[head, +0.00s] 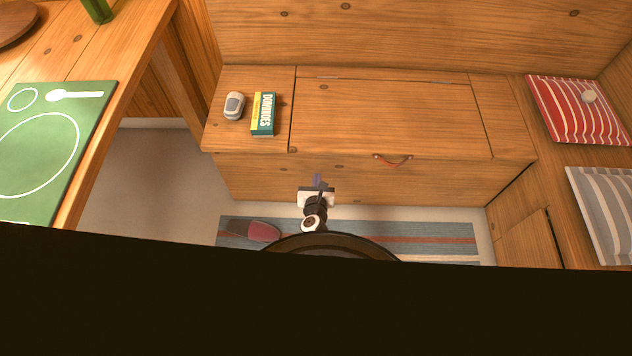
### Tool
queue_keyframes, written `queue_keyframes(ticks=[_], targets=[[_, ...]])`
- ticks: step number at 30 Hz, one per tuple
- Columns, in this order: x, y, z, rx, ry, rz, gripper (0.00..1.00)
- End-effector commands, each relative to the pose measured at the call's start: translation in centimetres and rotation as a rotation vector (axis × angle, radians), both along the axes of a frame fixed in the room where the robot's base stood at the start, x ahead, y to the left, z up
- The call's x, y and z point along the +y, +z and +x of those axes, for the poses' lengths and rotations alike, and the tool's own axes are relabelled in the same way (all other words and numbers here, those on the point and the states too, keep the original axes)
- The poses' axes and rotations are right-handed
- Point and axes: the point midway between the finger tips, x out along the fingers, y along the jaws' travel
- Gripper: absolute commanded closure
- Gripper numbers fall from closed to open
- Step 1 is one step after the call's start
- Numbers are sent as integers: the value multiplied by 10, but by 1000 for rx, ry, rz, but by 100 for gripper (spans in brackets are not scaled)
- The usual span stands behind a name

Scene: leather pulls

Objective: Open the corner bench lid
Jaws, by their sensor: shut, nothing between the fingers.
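The corner bench is wooden and runs along the back wall, with a lid (385,118) set flush in its top. The lid is closed, its seams showing at the left, back and right. The lower arm is partly hidden by a dark shape across the bottom of the view.
A dominoes box (263,114) and a small grey object (234,105) stand on the bench top left of the lid. A red striped cushion (575,112) and a grey striped cushion (603,210) lie at the right. A table with a green mat (90,110) is at the left. A striped rug (430,238) covers the floor.

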Motion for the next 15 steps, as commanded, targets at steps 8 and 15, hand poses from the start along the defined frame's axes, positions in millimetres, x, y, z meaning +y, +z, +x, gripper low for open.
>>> queue_keyframes(ticks=[8,15], targets=[[3,-23,57,-3,3,-2,100],[3,12,57,-1,3,-2,100]])
